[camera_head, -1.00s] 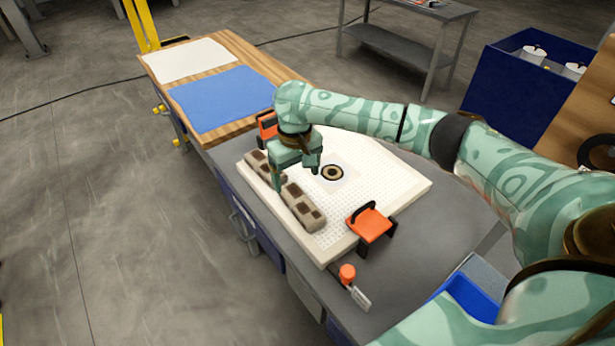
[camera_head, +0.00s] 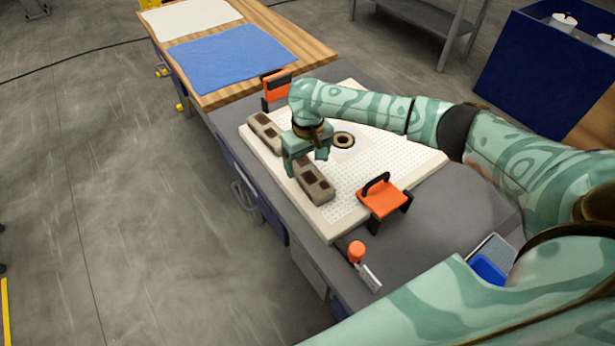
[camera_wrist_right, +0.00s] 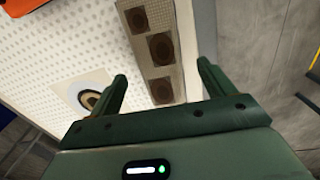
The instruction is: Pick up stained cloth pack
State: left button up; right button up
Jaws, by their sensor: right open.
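The stained cloth pack (camera_head: 316,183) is a long beige-brown bundle with dark brown square stains. It lies along the left edge of a white perforated plate (camera_head: 405,166), and its middle is hidden under my gripper. Its far part (camera_head: 265,130) shows beyond the gripper. My right gripper (camera_head: 307,166) is above the middle of the pack, jaws open. In the right wrist view, the pack (camera_wrist_right: 157,45) runs between the two fingertips (camera_wrist_right: 162,83), with three dark round stains visible. The fingers appear apart from it. My left gripper is not in view.
An orange tool with a black handle (camera_head: 383,196) stands on the plate's near right side, another orange block (camera_head: 278,86) at its far end. A scraper (camera_head: 360,258) lies near the front edge. Blue cloth (camera_head: 232,58) and white cloth (camera_head: 190,16) lie on the wooden bench.

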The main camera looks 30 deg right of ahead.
aim_at(308, 171)
notch_tip(308, 171, down, 4)
jog(key=shift+d+f+b, duration=0.1)
jog(key=shift+f+b, duration=0.15)
jog(key=shift+b, duration=0.65)
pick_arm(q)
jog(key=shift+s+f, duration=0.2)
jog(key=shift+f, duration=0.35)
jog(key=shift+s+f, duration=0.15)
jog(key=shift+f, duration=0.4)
pick_arm(e)
jog(key=shift+r, duration=0.15)
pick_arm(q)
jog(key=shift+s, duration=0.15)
pick_arm(e)
jog(key=c, duration=1.1)
